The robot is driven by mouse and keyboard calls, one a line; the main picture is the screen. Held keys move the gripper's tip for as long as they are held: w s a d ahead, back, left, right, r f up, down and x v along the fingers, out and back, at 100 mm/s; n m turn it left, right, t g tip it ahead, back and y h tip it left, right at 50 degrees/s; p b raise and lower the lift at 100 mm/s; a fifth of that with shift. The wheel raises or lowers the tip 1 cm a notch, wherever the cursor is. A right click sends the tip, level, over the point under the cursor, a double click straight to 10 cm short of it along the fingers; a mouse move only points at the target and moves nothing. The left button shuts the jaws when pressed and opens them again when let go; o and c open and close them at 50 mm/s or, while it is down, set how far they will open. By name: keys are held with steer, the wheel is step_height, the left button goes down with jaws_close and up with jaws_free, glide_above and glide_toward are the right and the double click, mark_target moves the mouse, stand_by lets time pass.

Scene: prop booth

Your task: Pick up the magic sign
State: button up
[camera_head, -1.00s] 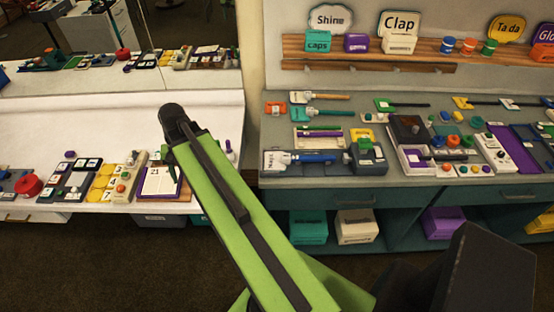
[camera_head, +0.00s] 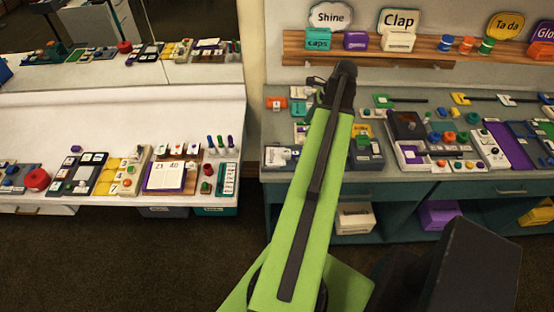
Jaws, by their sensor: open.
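No sign that I can read as "magic" shows in the head view. The signs I can read on the back wall are Shine (camera_head: 330,17), Clap (camera_head: 399,22) and Ta da (camera_head: 506,27). A purple sign (camera_head: 544,33) at the right edge is cut off, so its word is incomplete. My gripper (camera_head: 325,82) is at the far end of my green arm, in front of the wooden shelf and below the Shine and Clap signs. It is open, and I see nothing held in it. My arm hides part of the counter behind it.
The wooden shelf (camera_head: 455,57) bears boxes and small jars. The teal counter (camera_head: 400,182) is crowded with tools, trays and boxes. The dark floor (camera_head: 120,260) in front is clear.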

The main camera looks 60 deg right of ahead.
steer(key=b, duration=0.9)
glide_above(291, 152)
steer(key=s+d, duration=0.2)
steer(key=f, duration=1)
steer(key=shift+w+a+f, duration=0.2)
steer(key=shift+a, duration=0.05)
steer(key=shift+r, duration=0.1)
steer(key=b+x, duration=0.5)
steer(key=shift+a, duration=0.25)
jaws_close()
